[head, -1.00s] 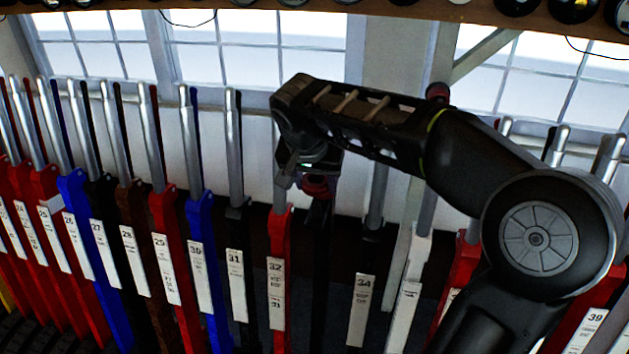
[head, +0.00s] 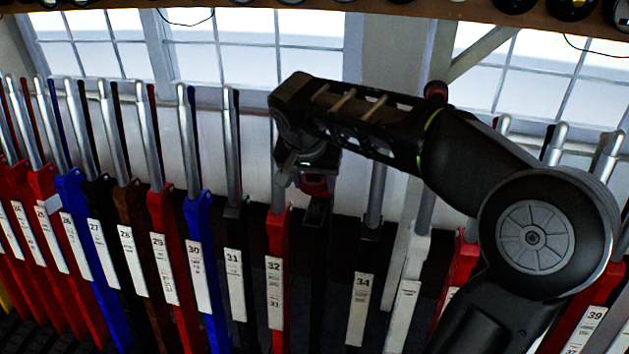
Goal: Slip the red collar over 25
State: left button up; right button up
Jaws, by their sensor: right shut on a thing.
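Lever 25 (head: 42,184) is a red lever with a white plate and a silver handle at the far left. It stands just left of the blue lever 26 (head: 72,190). Nothing red shows around its handle. The red collar (head: 316,184) is near the middle, just right of the handle of lever 32 and above a dark lever. My right gripper (head: 309,168) is shut on the collar, its fingers mostly hidden by my wrist. I cannot tell whether the collar still surrounds the dark lever's handle. My left gripper is not in view.
Levers stand close together in a row. Between collar and lever 25 are several upright silver handles, including those of lever 32 (head: 278,232), lever 31 (head: 233,150) and blue lever 30 (head: 197,215). A wooden shelf (head: 300,8) runs along the top.

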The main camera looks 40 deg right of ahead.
aim_at(315, 201)
dwell(0.4)
jog(key=shift+f+b, duration=2.35)
jog(key=shift+f, duration=0.05)
jog(key=shift+f+b, duration=0.9)
jog(key=shift+f, duration=0.05)
jog(key=o, duration=1.4)
jog(key=shift+c, duration=0.2)
jog(key=shift+o, duration=0.8)
